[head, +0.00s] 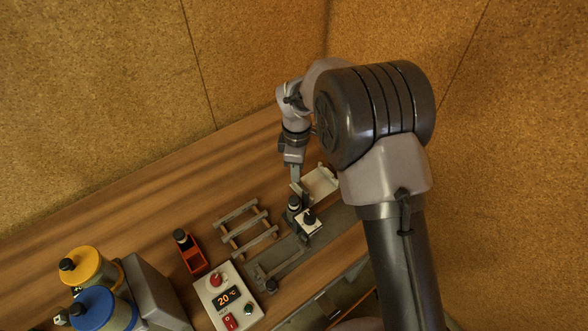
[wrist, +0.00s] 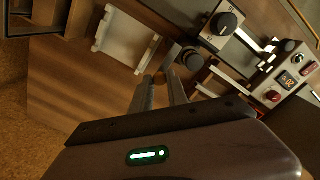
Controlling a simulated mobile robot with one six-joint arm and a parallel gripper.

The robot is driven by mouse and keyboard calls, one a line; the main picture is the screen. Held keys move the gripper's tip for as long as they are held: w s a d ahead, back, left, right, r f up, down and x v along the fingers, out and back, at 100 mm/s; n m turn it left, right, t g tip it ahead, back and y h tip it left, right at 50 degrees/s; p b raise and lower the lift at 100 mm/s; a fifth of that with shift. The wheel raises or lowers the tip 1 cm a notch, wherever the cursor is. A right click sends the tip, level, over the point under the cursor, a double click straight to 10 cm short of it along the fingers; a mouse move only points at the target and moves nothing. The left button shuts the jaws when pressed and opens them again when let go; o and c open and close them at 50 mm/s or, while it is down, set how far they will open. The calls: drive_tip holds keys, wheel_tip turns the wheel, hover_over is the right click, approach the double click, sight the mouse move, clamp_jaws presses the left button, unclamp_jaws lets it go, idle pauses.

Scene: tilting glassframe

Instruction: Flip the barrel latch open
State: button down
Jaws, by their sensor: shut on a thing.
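In the head view my gripper (head: 295,188) is beside a dark upright cylinder (head: 293,203) and the pale tray-like plate (head: 319,183). The plate also shows in the wrist view (wrist: 124,38), at upper left. A white block with a black knob (head: 309,219) stands just in front of the cylinder. The fingers hide most of the grip.
A wooden rack (head: 246,227), a red holder with a black-capped item (head: 194,257) and a control box reading 20 °C (head: 228,299) lie to the left. The bench's back left is clear.

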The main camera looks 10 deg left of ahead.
drive_tip(key=c, duration=1.3)
unclamp_jaws()
drive_tip(key=shift+r, duration=0.1)
wheel_tip(320, 180, up, 17)
drive_tip(key=p, duration=0.4)
